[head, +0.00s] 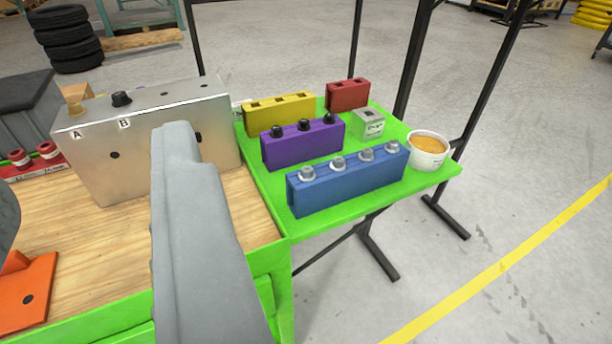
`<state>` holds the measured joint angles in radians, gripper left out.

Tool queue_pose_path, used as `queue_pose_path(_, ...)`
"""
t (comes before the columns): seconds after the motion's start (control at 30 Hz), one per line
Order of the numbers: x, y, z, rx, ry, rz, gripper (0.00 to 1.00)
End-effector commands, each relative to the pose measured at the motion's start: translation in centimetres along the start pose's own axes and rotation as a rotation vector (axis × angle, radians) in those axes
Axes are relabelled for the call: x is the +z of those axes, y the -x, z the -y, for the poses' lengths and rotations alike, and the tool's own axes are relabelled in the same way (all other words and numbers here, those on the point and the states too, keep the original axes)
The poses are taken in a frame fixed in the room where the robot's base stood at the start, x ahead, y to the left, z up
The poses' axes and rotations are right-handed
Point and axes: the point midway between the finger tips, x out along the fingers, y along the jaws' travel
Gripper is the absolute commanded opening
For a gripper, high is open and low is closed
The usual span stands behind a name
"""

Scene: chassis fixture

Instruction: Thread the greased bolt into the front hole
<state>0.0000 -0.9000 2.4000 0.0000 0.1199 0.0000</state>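The silver metal chassis block (95,165) stands on the wooden top at the left, with labels A and B on its upper edge. A dark round hole (114,155) shows in its front face. A black bolt head (121,98) sits on top by B. My gripper (176,132), a grey tapered shape, reaches up in front of the block and hides part of its face. I cannot make out two separate fingers or anything between them. A dark spot (198,137) beside its tip may be another hole or a bolt end. No bolt shows visible grease.
On the green shelf stand a blue rack (345,187) with several silver bolts, a purple rack (300,145) with three black bolts, yellow (280,113) and red (347,95) racks, a small grey box (369,123) and a white tub of orange-brown paste (428,150).

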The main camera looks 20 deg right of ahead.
Motion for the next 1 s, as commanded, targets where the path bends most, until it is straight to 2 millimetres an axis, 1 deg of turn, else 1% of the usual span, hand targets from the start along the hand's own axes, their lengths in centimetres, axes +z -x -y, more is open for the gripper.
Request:
queue_pose_path(0.3,0.0,0.0,0.0,0.0,-0.001,0.001,0.38)
queue_pose_path(0.37,0.0,-0.3,-0.1,0.002,-0.008,0.01,0.38)
queue_pose_path(0.43,0.1,-0.9,-0.2,0.008,-0.026,0.036,0.38)
queue_pose_path(0.57,0.3,-3.2,-0.9,0.033,-0.103,0.128,0.38)
queue_pose_path(0.67,0.8,-5.5,-1.8,0.068,-0.187,0.224,0.38)
queue_pose_path(0.8,1.6,-8.5,-3.0,0.128,-0.307,0.356,0.38)
queue_pose_path(1.0,3.0,-12.4,-5.1,0.239,-0.48,0.533,0.38)
